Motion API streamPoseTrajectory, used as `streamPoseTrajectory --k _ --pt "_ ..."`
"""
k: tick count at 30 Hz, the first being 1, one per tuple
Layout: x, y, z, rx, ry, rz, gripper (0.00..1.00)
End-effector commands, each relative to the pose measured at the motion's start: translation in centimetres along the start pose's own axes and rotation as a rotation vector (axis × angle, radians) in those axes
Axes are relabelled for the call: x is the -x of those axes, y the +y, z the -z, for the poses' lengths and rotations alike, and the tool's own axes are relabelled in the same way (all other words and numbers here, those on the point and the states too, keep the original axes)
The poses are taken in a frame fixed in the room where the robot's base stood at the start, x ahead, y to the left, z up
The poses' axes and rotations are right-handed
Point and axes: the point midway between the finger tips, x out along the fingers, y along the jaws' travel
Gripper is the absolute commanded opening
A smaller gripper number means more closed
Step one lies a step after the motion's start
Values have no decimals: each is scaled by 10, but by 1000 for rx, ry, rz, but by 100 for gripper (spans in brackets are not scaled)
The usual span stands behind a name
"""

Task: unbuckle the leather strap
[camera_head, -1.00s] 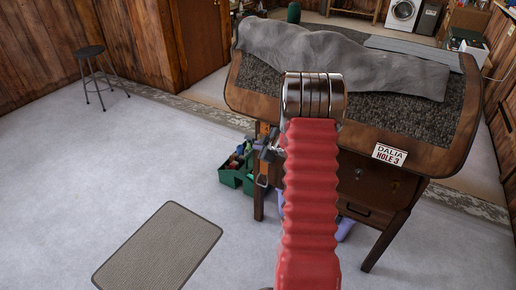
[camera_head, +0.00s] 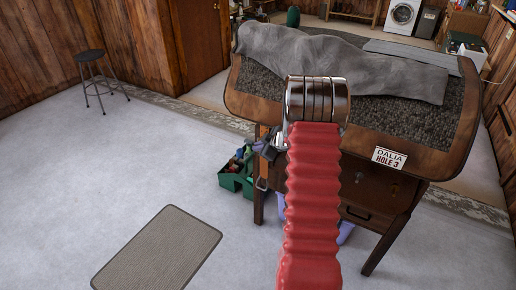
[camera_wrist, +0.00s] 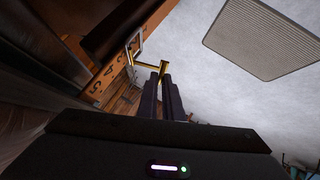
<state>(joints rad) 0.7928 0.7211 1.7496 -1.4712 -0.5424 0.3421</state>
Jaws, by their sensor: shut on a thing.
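The leather strap (camera_wrist: 108,72) is a tan band with numbers marked along it, at the upper left of the wrist view. In the head view my gripper (camera_head: 268,146) is beside the left end of the wooden stand, partly hidden by my red arm.
The wooden stand (camera_head: 440,155) carries a grey cloth (camera_head: 340,62) and a "DALIA HOLE 3" sign (camera_head: 390,157). A green tote (camera_head: 233,180) stands on the floor by its leg. A mat (camera_head: 160,250) and a stool (camera_head: 92,75) are at left, with open floor around them.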

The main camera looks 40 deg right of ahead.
Motion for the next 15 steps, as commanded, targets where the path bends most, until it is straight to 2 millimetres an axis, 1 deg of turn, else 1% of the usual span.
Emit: streamPoseTrajectory --k 1,2,3,11,15 --pt "1 5 0 0 -1 -10 0" --pt "1 6 0 0 -1 -10 0" --pt "1 6 0 0 -1 -10 7" --pt "1 3 0 0 -1 -6 25" --pt "0 2 0 0 -1 -5 25"
